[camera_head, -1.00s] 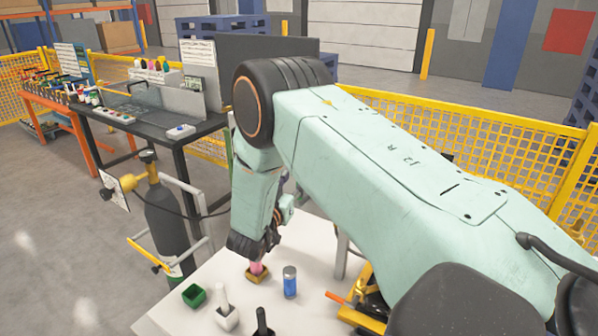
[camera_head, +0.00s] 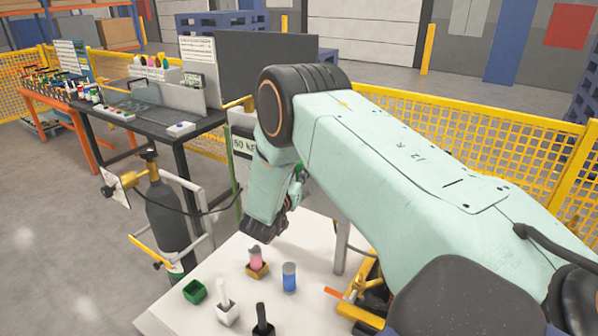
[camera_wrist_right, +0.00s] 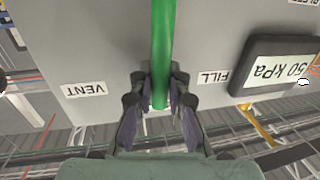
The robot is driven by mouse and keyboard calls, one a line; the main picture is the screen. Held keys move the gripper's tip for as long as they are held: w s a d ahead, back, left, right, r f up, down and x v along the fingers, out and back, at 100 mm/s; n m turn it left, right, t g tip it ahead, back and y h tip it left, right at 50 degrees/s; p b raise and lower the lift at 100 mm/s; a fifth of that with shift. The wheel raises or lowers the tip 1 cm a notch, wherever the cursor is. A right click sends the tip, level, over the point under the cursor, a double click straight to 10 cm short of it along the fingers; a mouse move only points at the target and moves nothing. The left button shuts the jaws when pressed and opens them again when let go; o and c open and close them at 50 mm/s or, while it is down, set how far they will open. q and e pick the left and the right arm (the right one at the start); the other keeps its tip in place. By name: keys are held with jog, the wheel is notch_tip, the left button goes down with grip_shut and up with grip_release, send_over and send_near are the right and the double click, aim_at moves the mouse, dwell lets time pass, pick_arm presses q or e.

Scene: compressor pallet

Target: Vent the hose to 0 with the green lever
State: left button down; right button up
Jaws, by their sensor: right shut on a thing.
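The green lever (camera_wrist_right: 162,45) runs straight up and down in the right wrist view, between the upside-down labels VENT (camera_wrist_right: 84,90) on the left and FILL (camera_wrist_right: 213,77) on the right. My right gripper (camera_wrist_right: 160,90) is shut on the lever near its end. The gauge display (camera_wrist_right: 270,66) reads 50 kPa, upside down and near the right edge. My left gripper is not in view.
The white table (camera_head: 215,270) holds a pink item (camera_head: 256,259), a blue can (camera_head: 289,277), a green box (camera_head: 195,291) and white and black upright items. A dark gas cylinder (camera_head: 167,215) stands to the left. A yellow fence (camera_head: 470,130) runs behind.

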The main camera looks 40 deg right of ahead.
jog(key=shift+w+a, duration=0.15)
grip_shut()
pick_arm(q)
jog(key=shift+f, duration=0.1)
pick_arm(e)
jog(key=shift+f, duration=0.1)
